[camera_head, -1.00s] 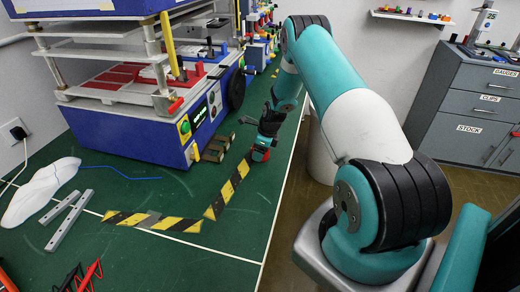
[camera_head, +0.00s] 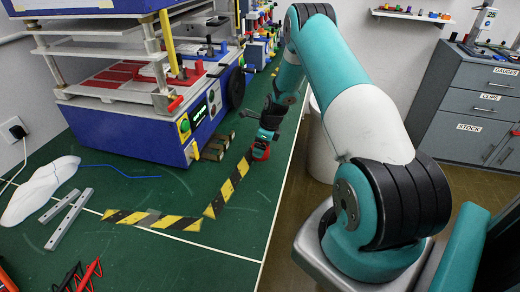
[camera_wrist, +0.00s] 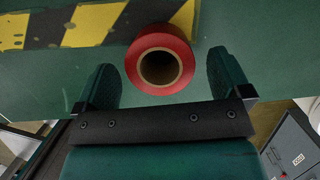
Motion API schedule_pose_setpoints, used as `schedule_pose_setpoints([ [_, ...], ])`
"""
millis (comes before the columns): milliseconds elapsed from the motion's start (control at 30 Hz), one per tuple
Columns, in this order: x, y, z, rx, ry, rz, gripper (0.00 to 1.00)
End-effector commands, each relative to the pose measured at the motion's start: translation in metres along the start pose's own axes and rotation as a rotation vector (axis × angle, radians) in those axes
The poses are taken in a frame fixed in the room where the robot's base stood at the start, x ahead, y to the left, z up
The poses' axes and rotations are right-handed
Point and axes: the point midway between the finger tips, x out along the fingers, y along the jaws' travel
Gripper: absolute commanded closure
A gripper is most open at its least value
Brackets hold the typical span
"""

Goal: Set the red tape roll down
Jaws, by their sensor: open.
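The red tape roll (camera_wrist: 135,66) is a short red ring with a brown core, seen end-on in the wrist view. In the head view the red roll (camera_head: 260,153) shows at the green bench top, just below my gripper (camera_head: 266,137) and close to the upper end of the yellow-black tape. In the wrist view the two fingers of my gripper (camera_wrist: 160,72) are spread, one on each side of the roll, with a visible gap on both sides. The roll looks to be resting on the bench, but its underside is hidden.
Yellow-black marking tape (camera_head: 165,222) lies on the green bench (camera_head: 225,245). A blue press machine (camera_head: 135,130) stands left of my gripper, with small brownish blocks (camera_head: 217,147) beside it. Metal bars (camera_head: 68,220) and red leads (camera_head: 88,275) lie at the left.

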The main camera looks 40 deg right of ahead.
Motion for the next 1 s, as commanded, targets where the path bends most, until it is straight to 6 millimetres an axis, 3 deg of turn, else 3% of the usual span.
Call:
schedule_pose_setpoints([
  [300, -0.070, 0.000, 0.000, 0.001, -0.001, -0.004, 0.04],
  [500, -0.093, 0.001, 0.001, -0.004, -0.001, 0.000, 0.04],
  [633, -0.114, 0.020, 0.025, -0.150, -0.011, 0.011, 0.04],
  [667, -0.122, 0.031, 0.036, -0.227, -0.015, 0.017, 0.04],
  [767, -0.159, 0.088, 0.083, -0.600, -0.041, 0.047, 0.04],
  [800, -0.176, 0.120, 0.100, -0.789, -0.056, 0.061, 0.04],
  [867, -0.202, 0.172, 0.120, -1.092, -0.086, 0.084, 0.04],
  [900, -0.219, 0.207, 0.128, -1.295, -0.109, 0.097, 0.04],
  [1000, -0.258, 0.294, 0.131, -1.802, -0.180, 0.121, 0.04],
])
